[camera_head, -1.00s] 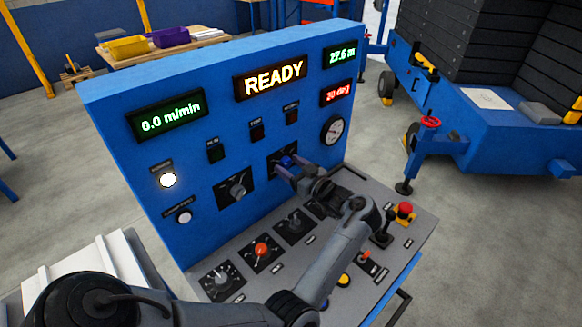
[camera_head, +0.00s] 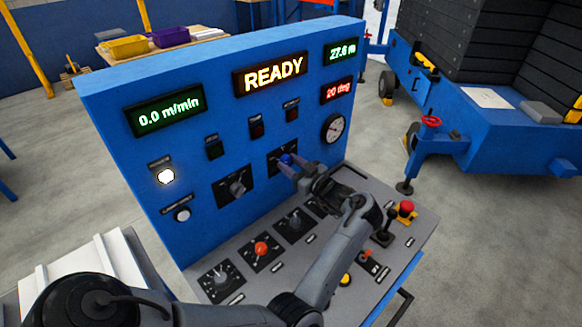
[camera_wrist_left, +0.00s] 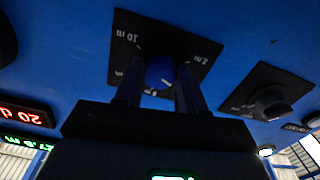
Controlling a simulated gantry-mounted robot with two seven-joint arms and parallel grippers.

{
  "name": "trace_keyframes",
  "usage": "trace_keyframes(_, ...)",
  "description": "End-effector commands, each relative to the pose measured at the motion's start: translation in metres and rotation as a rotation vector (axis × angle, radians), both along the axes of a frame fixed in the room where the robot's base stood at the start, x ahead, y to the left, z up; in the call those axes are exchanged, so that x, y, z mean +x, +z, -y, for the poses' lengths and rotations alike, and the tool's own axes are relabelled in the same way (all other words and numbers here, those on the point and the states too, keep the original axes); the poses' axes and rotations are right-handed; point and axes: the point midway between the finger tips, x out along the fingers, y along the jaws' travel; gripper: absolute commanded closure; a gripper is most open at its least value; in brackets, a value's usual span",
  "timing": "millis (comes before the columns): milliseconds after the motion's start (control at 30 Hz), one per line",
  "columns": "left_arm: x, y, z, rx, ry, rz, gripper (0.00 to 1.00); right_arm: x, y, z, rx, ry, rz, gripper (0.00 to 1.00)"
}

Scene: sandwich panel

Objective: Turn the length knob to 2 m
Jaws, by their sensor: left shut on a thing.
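The blue length knob (camera_head: 286,158) sits on a black dial plate on the upright blue panel. In the left wrist view the knob (camera_wrist_left: 159,70) shows close up, and its plate (camera_wrist_left: 150,30) appears turned over, with a "10 m" mark at the left and what looks like "2 m" at the right. My left gripper (camera_head: 288,165) reaches the knob from the front, its fingers on either side and shut on it. In the left wrist view the gripper (camera_wrist_left: 158,82) hides the lower part of the plate. I cannot read where the knob points. My right gripper is not in view.
A black knob (camera_head: 236,186) is left of the length knob. Displays show READY (camera_head: 270,77), 0.0 m/min (camera_head: 165,110), 27.6 m (camera_head: 342,51) and 20 deg (camera_head: 338,90). A sloped desk below carries more knobs, a joystick (camera_head: 385,235) and a red stop button (camera_head: 406,207).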

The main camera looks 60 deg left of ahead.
Motion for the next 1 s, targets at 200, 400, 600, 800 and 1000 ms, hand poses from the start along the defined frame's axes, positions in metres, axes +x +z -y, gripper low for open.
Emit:
trace_keyframes(200,0.0,-0.005,0.0,0.037,0.002,0.179,0.91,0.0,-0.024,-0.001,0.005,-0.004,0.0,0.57)
trace_keyframes(400,0.0,-0.005,0.0,0.078,0.001,0.366,0.91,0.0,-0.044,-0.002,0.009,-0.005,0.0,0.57)
trace_keyframes(600,0.001,-0.005,0.0,0.117,0.002,0.548,0.91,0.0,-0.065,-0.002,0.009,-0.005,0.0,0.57)
trace_keyframes(800,0.001,-0.004,0.0,0.151,0.002,0.704,0.91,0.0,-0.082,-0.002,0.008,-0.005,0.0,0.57)
trace_keyframes(1000,0.001,-0.002,0.0,0.175,0.001,0.819,0.91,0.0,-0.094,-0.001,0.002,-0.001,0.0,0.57)
